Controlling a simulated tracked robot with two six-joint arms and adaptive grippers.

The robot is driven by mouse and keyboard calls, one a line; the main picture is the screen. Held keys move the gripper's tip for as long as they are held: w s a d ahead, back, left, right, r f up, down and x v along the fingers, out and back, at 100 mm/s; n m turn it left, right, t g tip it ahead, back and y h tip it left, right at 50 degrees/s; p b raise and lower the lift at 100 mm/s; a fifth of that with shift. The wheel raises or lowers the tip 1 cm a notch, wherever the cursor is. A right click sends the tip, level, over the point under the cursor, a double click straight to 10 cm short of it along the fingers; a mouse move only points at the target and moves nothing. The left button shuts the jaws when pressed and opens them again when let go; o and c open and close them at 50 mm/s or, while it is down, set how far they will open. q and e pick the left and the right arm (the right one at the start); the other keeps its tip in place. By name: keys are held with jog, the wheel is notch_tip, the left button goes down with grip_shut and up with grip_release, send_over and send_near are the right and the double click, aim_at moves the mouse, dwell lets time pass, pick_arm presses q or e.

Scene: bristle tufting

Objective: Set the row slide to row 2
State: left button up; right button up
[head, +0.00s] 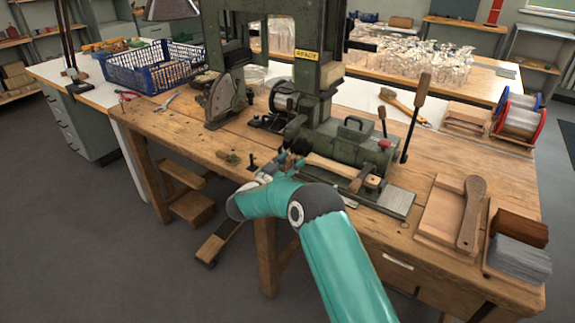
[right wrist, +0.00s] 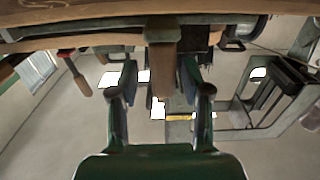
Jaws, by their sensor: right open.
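The green tufting machine (head: 325,110) stands on the wooden workbench with a yellow READY label (head: 306,55). I cannot make out which part is the row slide, or its row marks. A pale wooden brush-like piece (head: 335,168) lies along the machine's front. My right gripper (head: 284,161) is at the machine's front left, small and partly hidden by its own arm. In the right wrist view my right gripper (right wrist: 160,68) has its two fingers wide apart. A brown wooden block end (right wrist: 163,57) shows between or beyond them; contact cannot be told. My left gripper is not in view.
A blue basket (head: 152,66) stands at the back left. An upright wooden-handled lever (head: 415,110) rises right of the machine. A wooden tray with a paddle (head: 470,215) and a bristle box (head: 518,258) are at the right. The bench's front edge is close to my right arm.

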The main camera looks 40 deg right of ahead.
jog(key=v, duration=1.2)
jog(key=shift+d, duration=0.1)
